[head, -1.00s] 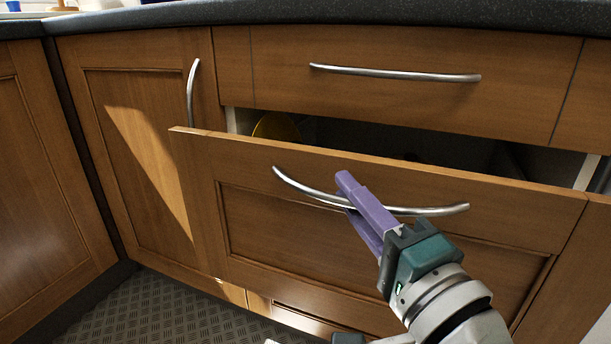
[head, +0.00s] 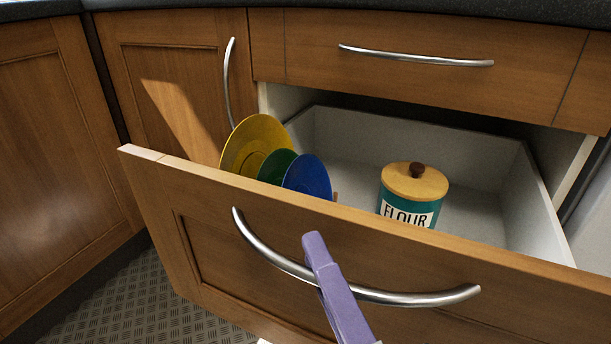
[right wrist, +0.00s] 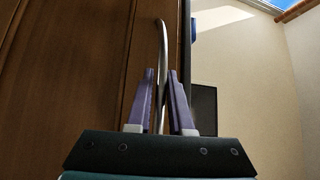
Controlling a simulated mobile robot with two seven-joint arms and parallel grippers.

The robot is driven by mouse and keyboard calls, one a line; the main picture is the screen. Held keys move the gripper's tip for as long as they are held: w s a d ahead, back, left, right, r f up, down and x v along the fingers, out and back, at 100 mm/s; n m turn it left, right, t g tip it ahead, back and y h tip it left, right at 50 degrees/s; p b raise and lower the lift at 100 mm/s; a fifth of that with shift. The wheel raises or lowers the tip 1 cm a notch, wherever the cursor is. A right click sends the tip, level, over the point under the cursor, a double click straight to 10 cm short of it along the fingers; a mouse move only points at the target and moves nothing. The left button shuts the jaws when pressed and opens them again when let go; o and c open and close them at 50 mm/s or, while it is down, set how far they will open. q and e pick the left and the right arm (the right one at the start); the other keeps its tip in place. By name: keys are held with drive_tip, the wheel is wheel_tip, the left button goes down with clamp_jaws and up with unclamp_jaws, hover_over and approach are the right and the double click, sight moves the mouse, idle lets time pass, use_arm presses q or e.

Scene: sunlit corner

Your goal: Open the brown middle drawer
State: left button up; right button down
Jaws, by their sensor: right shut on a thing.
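The brown middle drawer (head: 330,228) stands pulled well out from the cabinet, with its inside showing in the head view. Its curved silver handle (head: 420,298) runs across the front. My right gripper (head: 315,262) is shut on this handle, with its purple fingers around the bar. In the right wrist view the handle (right wrist: 163,62) passes between the two fingertips (right wrist: 161,76). The rest of the right gripper is cut off at the bottom edge of the head view. My left gripper is in neither view.
In the drawer are yellow (head: 252,142), green (head: 276,165) and blue (head: 307,177) plates and a flour canister (head: 412,190). A closed drawer (head: 430,85) is above. A cabinet door (head: 170,65) stands left. Patterned floor (head: 150,300) is open at lower left.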

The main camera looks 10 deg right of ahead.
drive_tip(key=shift+s+a, duration=0.5)
drive_tip(key=shift+s, duration=0.2)
drive_tip(key=shift+s+a, duration=0.45)
drive_tip(key=shift+s, duration=0.25)
drive_tip(key=c, duration=1.1)
unclamp_jaws()
drive_tip(key=p+v, duration=0.1)
drive_tip(key=v, duration=0.9)
